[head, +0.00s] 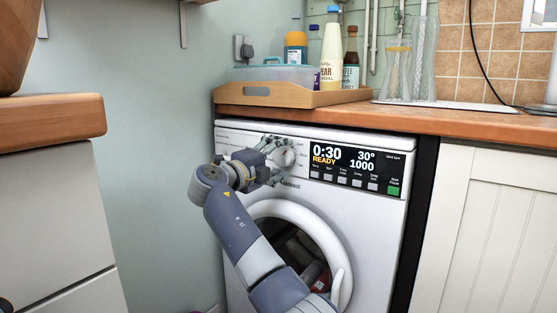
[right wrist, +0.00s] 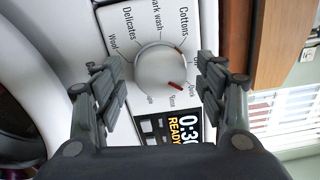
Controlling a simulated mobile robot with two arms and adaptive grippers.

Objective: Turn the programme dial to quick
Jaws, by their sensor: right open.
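The white round programme dial (head: 284,157) is on the washing machine's front panel, left of the display (head: 352,166). In the right wrist view the dial (right wrist: 158,68) has a red mark pointing to the lower right, close to the small labels that seem to read Quick and Rinse. The display reads 0:30, READY, 30° and 1000. My right gripper (head: 274,160) is at the dial. In the right wrist view its open fingers (right wrist: 160,82) stand on either side of the dial, with a gap showing on both sides. My left gripper is not seen.
The washing machine's round door (head: 345,290) is below the panel, behind my right arm. A wooden worktop (head: 400,118) overhangs the panel; it bears a wooden tray (head: 320,98) with bottles and a box, and glass vases. A green button (head: 393,190) is right of the display.

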